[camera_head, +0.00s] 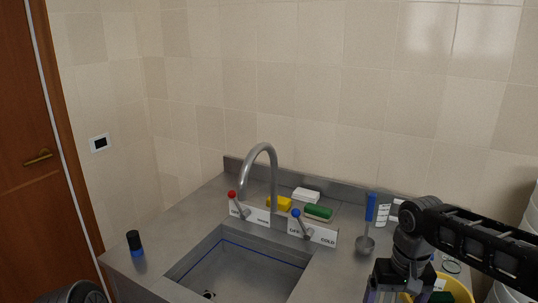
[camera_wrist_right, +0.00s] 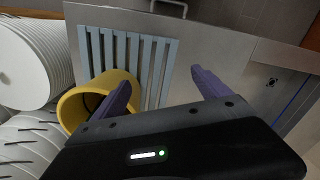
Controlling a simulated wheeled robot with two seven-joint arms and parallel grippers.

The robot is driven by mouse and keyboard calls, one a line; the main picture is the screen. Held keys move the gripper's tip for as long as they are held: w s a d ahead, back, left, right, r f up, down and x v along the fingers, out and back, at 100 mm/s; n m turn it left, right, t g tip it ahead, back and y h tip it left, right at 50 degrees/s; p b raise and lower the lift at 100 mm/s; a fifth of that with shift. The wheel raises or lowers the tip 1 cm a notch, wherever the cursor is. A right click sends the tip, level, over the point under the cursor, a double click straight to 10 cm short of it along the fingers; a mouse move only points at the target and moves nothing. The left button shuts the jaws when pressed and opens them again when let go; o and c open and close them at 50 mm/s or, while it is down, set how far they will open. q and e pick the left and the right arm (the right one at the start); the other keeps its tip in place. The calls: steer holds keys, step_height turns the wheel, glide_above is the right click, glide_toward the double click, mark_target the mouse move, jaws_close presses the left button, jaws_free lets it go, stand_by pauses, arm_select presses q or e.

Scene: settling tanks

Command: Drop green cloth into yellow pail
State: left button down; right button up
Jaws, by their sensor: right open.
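The yellow pail (camera_head: 459,287) is at the bottom right of the head view, partly hidden by my right arm. A dark green patch (camera_head: 441,297) shows inside its rim and may be the green cloth; I cannot tell for sure. In the right wrist view the pail (camera_wrist_right: 70,108) lies at the left, its mouth partly covered by a finger. My right gripper (camera_wrist_right: 160,78) has its two purple fingers wide apart, with nothing between them, beside the pail over a ribbed grey rack. My left gripper is out of view.
A steel sink (camera_head: 240,268) with a curved tap (camera_head: 262,150) fills the middle. A green sponge (camera_head: 318,213), a yellow sponge (camera_head: 279,203) and a white block (camera_head: 306,195) sit behind it.

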steer(key=w+a+f, duration=0.1)
steer(key=a+f, duration=0.2)
steer(key=w+a+f+n, duration=0.1)
steer(key=a+f, duration=0.1)
steer(key=f, duration=0.1)
steer(key=w+a+f+n, duration=0.1)
steer(key=w+a+f, duration=0.1)
steer(key=a+f, duration=0.1)
steer(key=shift+w+a+f, duration=0.1)
steer(key=shift+a+f, duration=0.2)
steer(key=shift+f, duration=0.2)
